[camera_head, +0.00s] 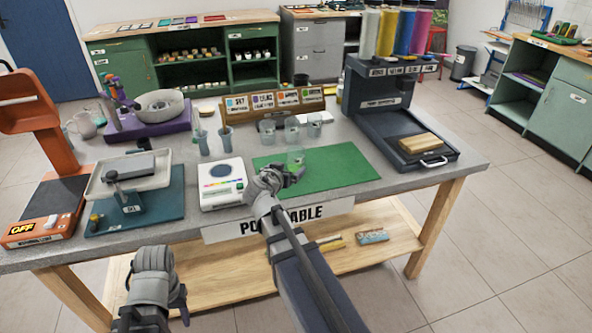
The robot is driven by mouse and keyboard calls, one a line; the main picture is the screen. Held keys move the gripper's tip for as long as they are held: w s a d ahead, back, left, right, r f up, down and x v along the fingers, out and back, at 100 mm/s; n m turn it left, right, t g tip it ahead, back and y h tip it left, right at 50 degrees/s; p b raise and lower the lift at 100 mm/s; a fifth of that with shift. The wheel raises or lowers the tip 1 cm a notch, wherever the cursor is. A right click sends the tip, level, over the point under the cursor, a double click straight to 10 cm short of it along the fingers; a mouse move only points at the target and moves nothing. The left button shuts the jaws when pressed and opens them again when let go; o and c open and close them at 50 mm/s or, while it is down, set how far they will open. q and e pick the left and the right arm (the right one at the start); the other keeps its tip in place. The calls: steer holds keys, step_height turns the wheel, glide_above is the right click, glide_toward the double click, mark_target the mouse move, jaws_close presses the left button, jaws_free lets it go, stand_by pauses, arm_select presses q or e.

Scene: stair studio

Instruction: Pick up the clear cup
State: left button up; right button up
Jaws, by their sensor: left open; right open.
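A clear cup (296,158) stands on the green mat (345,165), faint and see-through, just beyond my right gripper. My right gripper (290,177) is open over the near left part of the mat, close to the cup; I cannot tell whether they touch. The gripper partly covers the cup's lower part. My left gripper (155,262) is open and low in front of the table's near edge, away from the cup. More clear cups (292,129) stand in a row behind the mat.
A white scale-like device (222,183) sits left of the mat. A dark press-like stand (378,100) with a wooden block (425,142) is at the right. A card rack (273,102) stands behind the cups. The mat's right part is clear.

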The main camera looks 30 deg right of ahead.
mark_target(296, 161)
steer(key=shift+b+x, duration=0.5)
steer(key=shift+x, duration=0.8)
steer(key=shift+d+b+x, duration=0.2)
steer(key=shift+b+x, duration=0.55)
steer(key=shift+x, duration=1.9)
steer(key=shift+s+r, duration=0.2)
steer(key=c, duration=1.3)
step_height(296, 161, up, 10)
steer(key=p, duration=1)
